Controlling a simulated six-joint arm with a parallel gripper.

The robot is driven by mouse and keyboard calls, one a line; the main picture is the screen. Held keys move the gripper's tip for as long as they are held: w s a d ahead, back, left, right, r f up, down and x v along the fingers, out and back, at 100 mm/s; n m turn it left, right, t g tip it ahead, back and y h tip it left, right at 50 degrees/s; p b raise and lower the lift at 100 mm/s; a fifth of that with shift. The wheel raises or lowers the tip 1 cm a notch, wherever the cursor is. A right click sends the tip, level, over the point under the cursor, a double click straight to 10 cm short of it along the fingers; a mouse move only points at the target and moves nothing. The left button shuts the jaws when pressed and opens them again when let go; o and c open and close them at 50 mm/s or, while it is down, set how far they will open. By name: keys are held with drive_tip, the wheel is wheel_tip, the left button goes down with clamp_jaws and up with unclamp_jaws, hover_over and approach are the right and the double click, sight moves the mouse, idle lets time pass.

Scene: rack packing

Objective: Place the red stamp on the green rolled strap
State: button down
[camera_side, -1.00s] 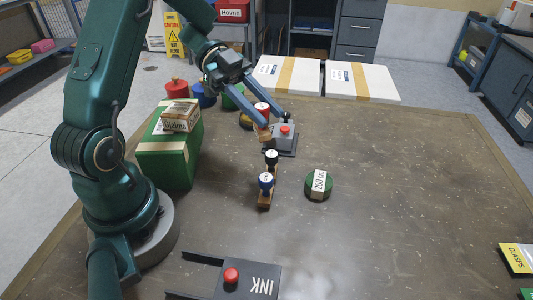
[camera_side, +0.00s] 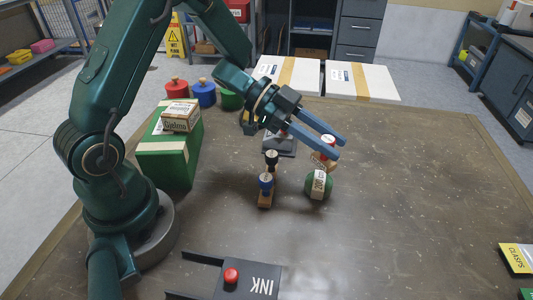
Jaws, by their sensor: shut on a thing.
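My gripper (camera_side: 336,147) is shut on the red stamp (camera_side: 329,140), which has a white-marked round top and a brown base (camera_side: 321,161). The fingers hide part of the stamp. The green rolled strap (camera_side: 311,188), a round roll with a white "200" label, rests on the brown table in the middle. In the picture the stamp's base is just above the strap's far edge. I cannot tell from this angle whether they touch.
A blue stamp (camera_side: 265,180) and a black stamp (camera_side: 271,157) stand left of the strap. A grey device (camera_side: 283,148) is behind them. A black INK tray (camera_side: 255,283) lies in front, a green box (camera_side: 167,160) at left.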

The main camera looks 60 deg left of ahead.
sight(320, 156)
drive_tip(key=shift+f, duration=2)
drive_tip(key=shift+f, duration=0.1)
drive_tip(key=c, duration=0.6)
unclamp_jaws()
